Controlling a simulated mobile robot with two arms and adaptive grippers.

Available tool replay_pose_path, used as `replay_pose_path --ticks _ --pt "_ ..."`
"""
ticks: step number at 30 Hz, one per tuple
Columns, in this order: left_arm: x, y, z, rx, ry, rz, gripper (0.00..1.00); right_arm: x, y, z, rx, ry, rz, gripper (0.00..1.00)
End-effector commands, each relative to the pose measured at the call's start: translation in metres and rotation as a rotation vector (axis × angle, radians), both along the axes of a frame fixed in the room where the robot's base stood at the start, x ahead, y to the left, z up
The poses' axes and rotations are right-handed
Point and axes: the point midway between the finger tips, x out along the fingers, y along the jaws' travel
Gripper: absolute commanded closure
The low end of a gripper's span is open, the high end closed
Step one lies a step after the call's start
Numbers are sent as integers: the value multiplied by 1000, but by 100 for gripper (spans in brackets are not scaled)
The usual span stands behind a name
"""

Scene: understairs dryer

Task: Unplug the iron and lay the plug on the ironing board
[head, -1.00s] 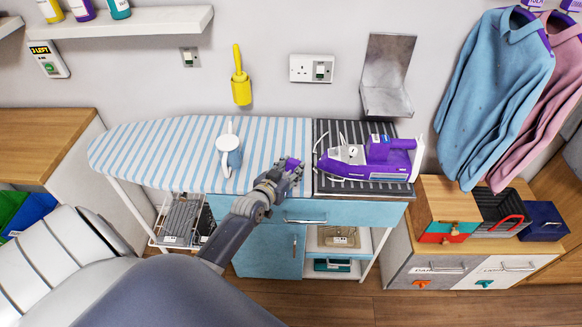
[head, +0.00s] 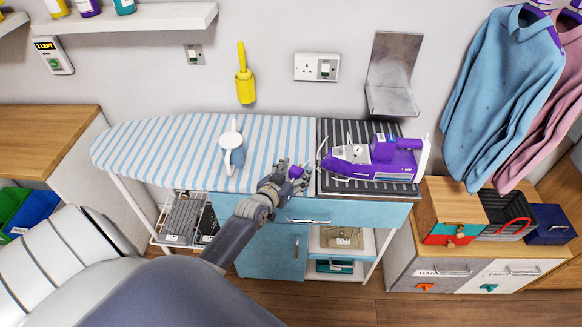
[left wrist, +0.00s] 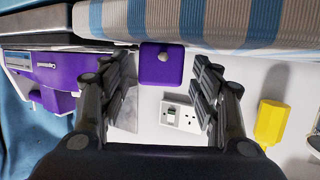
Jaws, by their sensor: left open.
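The purple iron (head: 388,155) lies on the dark striped rest (head: 345,186) at the right end of the blue-striped ironing board (head: 180,135). The wall socket (head: 316,67) has nothing plugged in. A small purple plug (head: 296,171) is at the board's front edge, by my left gripper (head: 292,175). In the left wrist view the plug (left wrist: 161,65) shows between the spread fingers of the left gripper (left wrist: 166,82), with gaps on both sides. I cannot tell whether it rests on the board. My right gripper is not in view.
A metal holder (head: 392,75) is on the wall behind the iron. Blue and pink shirts (head: 500,100) hang at the right. The board's left half is clear.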

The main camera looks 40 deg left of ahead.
Motion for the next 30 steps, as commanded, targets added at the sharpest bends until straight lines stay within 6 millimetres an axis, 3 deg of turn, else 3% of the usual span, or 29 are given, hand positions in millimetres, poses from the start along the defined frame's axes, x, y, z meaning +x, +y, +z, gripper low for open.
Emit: replay_pose_path --ticks 5,18,24,30 --pt "-17 -2 4 -1 1 1 42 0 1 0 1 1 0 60" --pt "-95 -11 29 1 1 0 42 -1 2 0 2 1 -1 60" --pt "-111 -12 34 0 0 1 42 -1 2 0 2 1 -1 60" --pt "-113 -13 36 -1 -1 1 42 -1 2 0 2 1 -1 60"
